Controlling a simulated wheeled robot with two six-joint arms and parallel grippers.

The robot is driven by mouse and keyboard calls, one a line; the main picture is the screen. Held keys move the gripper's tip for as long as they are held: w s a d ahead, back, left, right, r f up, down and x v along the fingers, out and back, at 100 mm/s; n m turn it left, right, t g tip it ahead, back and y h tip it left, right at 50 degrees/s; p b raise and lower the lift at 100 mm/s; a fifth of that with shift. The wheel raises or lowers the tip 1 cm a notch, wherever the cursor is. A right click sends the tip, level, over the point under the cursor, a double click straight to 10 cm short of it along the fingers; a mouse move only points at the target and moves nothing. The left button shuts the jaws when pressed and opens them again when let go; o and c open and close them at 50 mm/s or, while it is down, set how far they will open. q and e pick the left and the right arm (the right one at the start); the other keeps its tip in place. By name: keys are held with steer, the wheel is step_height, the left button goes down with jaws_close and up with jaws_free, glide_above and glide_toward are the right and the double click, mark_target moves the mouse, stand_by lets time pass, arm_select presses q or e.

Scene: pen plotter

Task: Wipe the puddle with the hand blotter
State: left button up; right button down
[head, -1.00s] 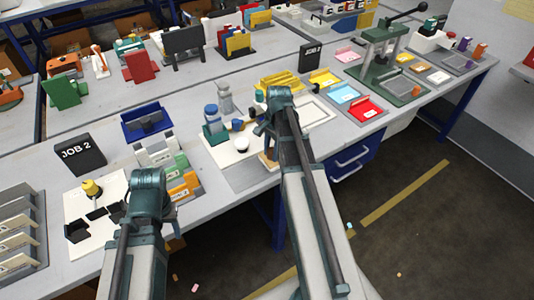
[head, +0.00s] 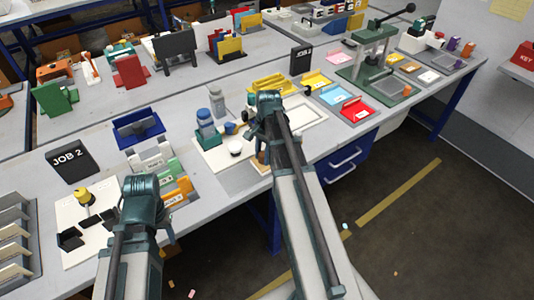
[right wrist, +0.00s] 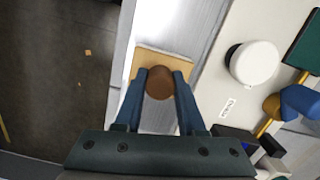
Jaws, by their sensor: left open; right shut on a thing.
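My right gripper (right wrist: 160,84) is shut on the brown round knob (right wrist: 160,70) of the hand blotter, whose tan flat base (right wrist: 150,60) shows beyond the fingers in the right wrist view. In the head view the blotter (head: 262,157) is a small tan piece beside my right gripper, near the table's front edge. I cannot tell whether its underside touches the surface. I cannot make out the puddle in either view. My left gripper (head: 167,228) is open, low at the table's front edge, and partly hidden by my left arm.
A white round-topped item (right wrist: 254,63) stands right of the blotter in the wrist view. A grey plate (head: 242,180) lies in front.

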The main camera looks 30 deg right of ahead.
steer(key=shift+a+f, duration=0.1)
steer(key=shift+a, duration=0.45)
steer(key=shift+s+a, duration=0.1)
steer(key=shift+a, duration=1.75)
step_height(320, 180, up, 6)
steer(key=p, duration=0.6)
steer(key=shift+d, duration=0.1)
step_height(320, 180, up, 3)
steer(key=p, duration=0.3)
